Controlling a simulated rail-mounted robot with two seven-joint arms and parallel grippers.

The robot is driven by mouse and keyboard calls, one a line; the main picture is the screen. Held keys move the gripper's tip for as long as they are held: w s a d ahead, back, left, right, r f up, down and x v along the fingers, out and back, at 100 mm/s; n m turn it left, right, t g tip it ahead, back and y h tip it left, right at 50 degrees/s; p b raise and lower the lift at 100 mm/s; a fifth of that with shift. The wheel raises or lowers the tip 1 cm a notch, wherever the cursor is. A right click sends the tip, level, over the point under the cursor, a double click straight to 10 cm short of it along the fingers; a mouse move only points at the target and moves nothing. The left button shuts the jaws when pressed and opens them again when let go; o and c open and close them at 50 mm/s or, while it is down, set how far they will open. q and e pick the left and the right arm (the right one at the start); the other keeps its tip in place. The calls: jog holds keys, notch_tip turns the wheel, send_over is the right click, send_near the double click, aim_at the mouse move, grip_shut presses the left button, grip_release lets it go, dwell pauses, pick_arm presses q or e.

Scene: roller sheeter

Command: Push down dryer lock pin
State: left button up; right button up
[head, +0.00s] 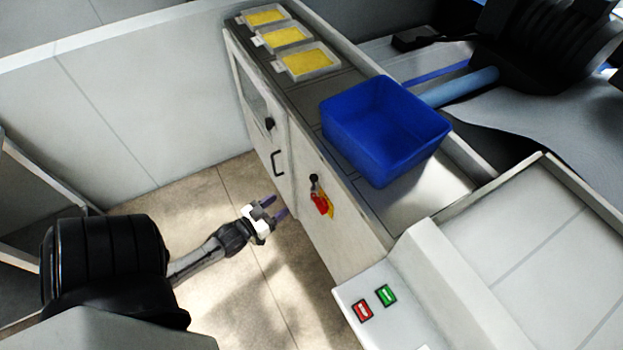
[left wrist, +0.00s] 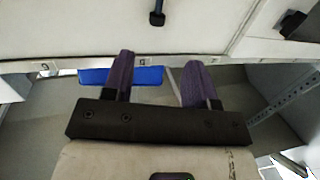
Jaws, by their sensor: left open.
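No part can be surely told as the dryer lock pin. The white cabinet (head: 317,232) carries a black knob (head: 269,123) beside its door window, a black door handle (head: 277,163), and a small black fitting (head: 314,179) above a red and yellow tag (head: 322,203). My left gripper (head: 274,207) is open and empty, in front of the cabinet and below the handle. In the left wrist view its purple fingers (left wrist: 157,64) are spread with nothing between them. A dark fitting (left wrist: 157,18) shows on the white panel beyond them. My right gripper is not in view.
A blue bin (head: 385,130) and several trays of yellow material (head: 308,61) stand on the cabinet top. A panel with red and green buttons (head: 375,301) is at the bottom. White walls enclose the left. The tiled floor (head: 190,205) around my left arm is clear.

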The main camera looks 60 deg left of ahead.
aim_at(311, 180)
pick_arm(q)
jog(key=shift+t, duration=0.3)
jog(key=x, duration=0.4)
jog(key=b+x, duration=0.1)
jog(key=x, duration=0.8)
jog(key=shift+w+r, duration=0.4)
jog(key=c, duration=0.3)
grip_shut()
